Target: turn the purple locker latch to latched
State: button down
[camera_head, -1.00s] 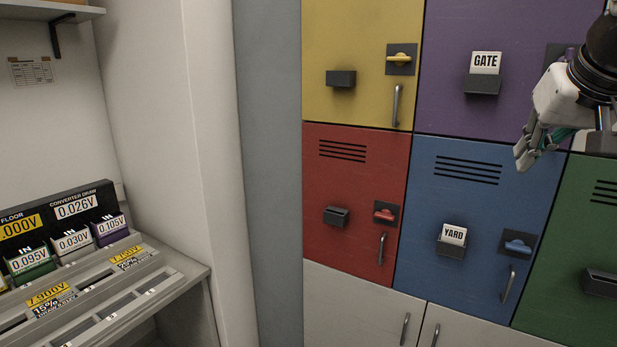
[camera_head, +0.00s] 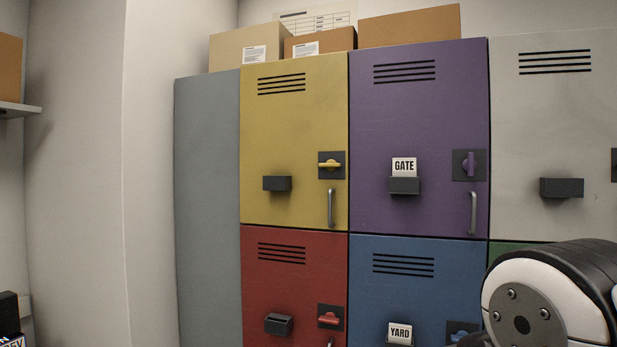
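The purple locker (camera_head: 425,120) is in the upper row, with its door closed. Its purple latch (camera_head: 470,164) sits on a dark square plate near the door's right edge, and its handle stands upright. A grey pull handle (camera_head: 473,212) is below the latch. My gripper is not in view; only a white and black part of my arm shows at the lower right, below the purple locker.
The yellow locker (camera_head: 290,125) at left has a latch (camera_head: 330,165) lying level. The red locker (camera_head: 290,270) and blue locker (camera_head: 420,270) are below. A pale locker (camera_head: 555,110) is at right. Boxes (camera_head: 410,27) sit on top. The space before the purple latch looks clear.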

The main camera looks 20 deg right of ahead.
aim_at(469, 165)
jog(key=z, duration=0.9)
